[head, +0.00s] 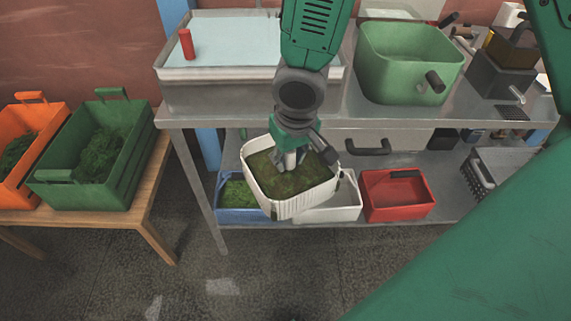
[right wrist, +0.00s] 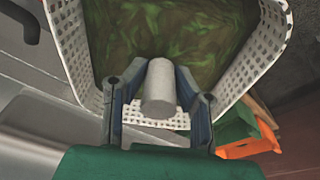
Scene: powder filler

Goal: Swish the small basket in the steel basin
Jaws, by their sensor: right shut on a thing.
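The small white basket (head: 290,200) hangs tilted from my right gripper (head: 292,158) in the head view, with green leafy stuff in it. In the right wrist view the two fingers of my right gripper (right wrist: 160,95) are shut on the grey round handle of the perforated white basket (right wrist: 75,50). The steel basin (head: 190,92) stands on the steel table at the upper left, filled with pale water. The basket appears in front of the table's edge, outside the basin. My left gripper is not in view.
A red cylinder (head: 186,44) stands at the basin's left. A green tub (head: 400,65) is right of the basin. Blue, white and red (head: 398,192) bins sit on the lower shelf. A wooden bench (head: 150,190) at left bears green and orange crates. The floor in front is clear.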

